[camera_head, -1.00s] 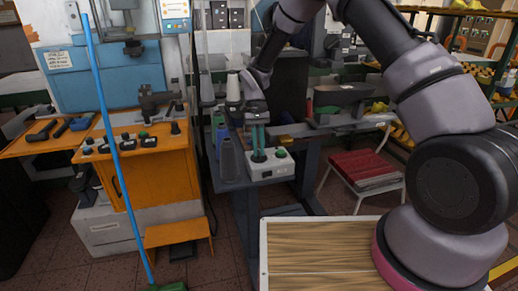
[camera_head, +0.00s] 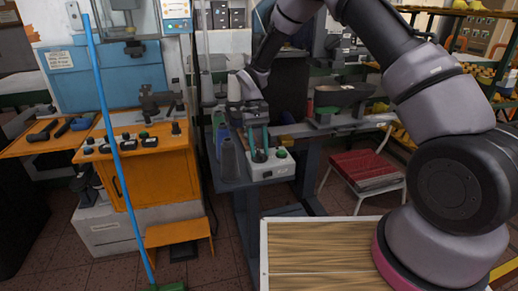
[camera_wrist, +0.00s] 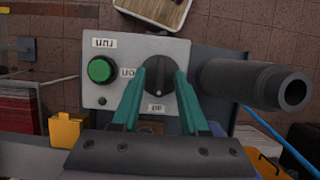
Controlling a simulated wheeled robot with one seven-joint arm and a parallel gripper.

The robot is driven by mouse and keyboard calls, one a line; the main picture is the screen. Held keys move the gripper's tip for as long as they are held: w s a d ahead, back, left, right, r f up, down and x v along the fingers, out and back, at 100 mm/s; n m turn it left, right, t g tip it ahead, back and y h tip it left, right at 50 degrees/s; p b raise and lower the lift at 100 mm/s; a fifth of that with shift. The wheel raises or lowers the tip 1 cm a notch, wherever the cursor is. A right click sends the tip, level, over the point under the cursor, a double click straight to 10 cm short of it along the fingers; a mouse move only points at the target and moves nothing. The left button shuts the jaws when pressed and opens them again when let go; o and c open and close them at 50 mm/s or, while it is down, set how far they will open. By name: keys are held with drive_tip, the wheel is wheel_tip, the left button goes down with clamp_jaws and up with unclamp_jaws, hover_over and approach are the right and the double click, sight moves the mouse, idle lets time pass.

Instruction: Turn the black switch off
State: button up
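The black switch (camera_wrist: 158,76) is a round rotary knob on a light grey control box (camera_wrist: 103,120), with its grip ridge pointing along the picture's vertical in the wrist view. A small label is below it and another to its left. My gripper (camera_wrist: 161,78) has teal fingers, one on each side of the knob, with the knob between them. The fingers are apart; firm contact cannot be made out. In the head view my gripper (camera_head: 258,146) points down at the box (camera_head: 273,172) and partly hides the switch.
A green button (camera_wrist: 101,70) sits beside the switch on the same box. A dark grey bottle-like cylinder (camera_wrist: 255,83) stands close on the other side. An orange cabinet (camera_head: 150,175), a red-seated chair (camera_head: 365,168) and a wooden-topped surface (camera_head: 315,248) are around.

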drive_tip(key=shift+r, duration=0.1)
drive_tip(key=v, duration=1)
drive_tip(key=shift+w+r, duration=0.15)
drive_tip(key=shift+r, duration=0.1)
drive_tip(key=shift+a, duration=0.1)
drive_tip(key=s+d+r+m+t+y, duration=0.1)
drive_tip(key=s+d+r+m+t, duration=0.2)
drive_tip(key=d+r, duration=0.65)
drive_tip(key=s+d+r+t+y, duration=0.15)
drive_tip(key=s+d+r, duration=0.35)
drive_tip(key=r, duration=0.8)
drive_tip(key=s+d+r+m+t, duration=0.2)
drive_tip(key=s+d+t, duration=0.1)
drive_tip(key=s+d, duration=0.3)
drive_tip(key=s+d+r+m+t, duration=0.2)
drive_tip(key=s+d+t, duration=0.2)
drive_tip(key=s, duration=0.6)
drive_tip(key=shift+s+d+r+m+y, duration=0.25)
drive_tip(key=shift+d+r+m+y, duration=0.1)
drive_tip(key=shift+d, duration=0.6)
